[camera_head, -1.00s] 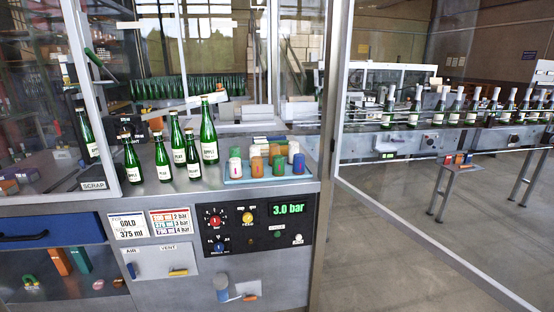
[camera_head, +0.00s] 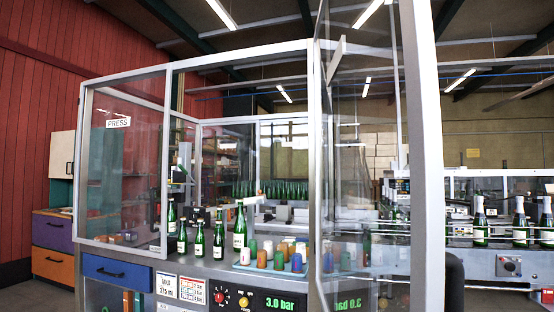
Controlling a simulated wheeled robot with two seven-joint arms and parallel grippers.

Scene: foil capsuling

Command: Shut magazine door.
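A tall glass door (camera_head: 362,170) in a pale metal frame stands swung out at the right of the machine enclosure. It is seen at a steep angle, with a light bar like a handle (camera_head: 336,60) high on it. I cannot tell from any label whether this is the magazine door. The enclosure front to its left is open above the bench, beside a fixed glass panel (camera_head: 125,165) marked PRESS. Neither of my grippers shows.
Green bottles (camera_head: 240,230) and several coloured capsule stacks (camera_head: 263,258) stand on the bench. Below are a blue drawer (camera_head: 117,271) and the pressure display (camera_head: 280,303). A bottle conveyor (camera_head: 507,258) runs at the right. A dark rounded shape (camera_head: 453,282) stands beside the door post, unclear.

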